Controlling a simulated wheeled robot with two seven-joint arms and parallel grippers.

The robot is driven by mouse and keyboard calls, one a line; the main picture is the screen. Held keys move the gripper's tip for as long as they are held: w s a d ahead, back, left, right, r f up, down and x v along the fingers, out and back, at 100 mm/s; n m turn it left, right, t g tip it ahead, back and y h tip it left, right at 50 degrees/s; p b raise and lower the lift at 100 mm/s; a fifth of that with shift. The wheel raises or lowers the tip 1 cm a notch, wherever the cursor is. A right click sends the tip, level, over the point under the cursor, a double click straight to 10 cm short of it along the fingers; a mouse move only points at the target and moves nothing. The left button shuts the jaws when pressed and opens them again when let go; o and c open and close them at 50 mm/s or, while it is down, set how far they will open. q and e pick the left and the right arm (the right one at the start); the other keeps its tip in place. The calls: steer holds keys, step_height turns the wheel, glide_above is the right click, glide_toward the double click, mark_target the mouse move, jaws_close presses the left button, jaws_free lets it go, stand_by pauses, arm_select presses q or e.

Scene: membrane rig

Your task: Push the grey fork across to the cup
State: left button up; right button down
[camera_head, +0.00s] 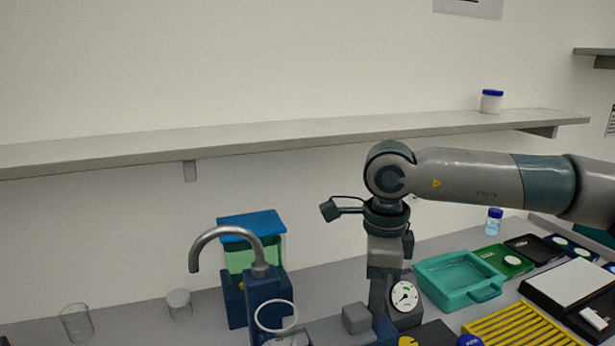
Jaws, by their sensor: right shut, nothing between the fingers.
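My right gripper (379,308) points straight down over the bench beside the dial gauge. Its fingers look shut, with nothing seen between them. No fork shape can be made out clearly. A grey block (356,318) sits just left of the fingers, and I cannot tell whether it is part of the fork. A clear, empty glass cup (77,322) stands at the far left of the bench, well away from the gripper. My left gripper is not in view.
A dark blue rig with a curved grey spout (220,232) and a blue-lidded tank (252,257) stands between the cup and gripper. A small lidded jar (179,304) is near the cup. A teal tray (459,278) and yellow rack (522,326) lie right. A shelf (300,135) runs above.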

steer(key=shift+s+a+f+b, duration=0.1)
steer(key=shift+s+a+b, duration=0.2)
steer(key=shift+a, duration=0.15)
steer(key=shift+d+f, duration=0.1)
steer(key=shift+d, duration=0.1)
steer(key=shift+w+d+f+b, duration=0.1)
steer(key=shift+d+f+b, duration=0.05)
steer(key=shift+d+b, duration=0.45)
steer(key=shift+d, duration=0.3)
steer(key=shift+a, duration=0.1)
steer(key=shift+r, duration=0.2)
steer(key=shift+w+a+r+p, duration=0.15)
steer(key=shift+r+p, duration=0.25)
steer(key=shift+r, duration=0.4)
steer(key=shift+a+r+p, duration=0.3)
steer(key=shift+r+p, duration=0.05)
steer(key=shift+r, duration=0.5)
steer(key=shift+w+a+r+p, duration=0.15)
steer(key=shift+r+p, duration=0.25)
steer(key=shift+r, duration=0.4)
steer(key=shift+s+r+p, duration=0.15)
steer(key=shift+r+p, duration=0.55)
steer(key=shift+r, duration=1)
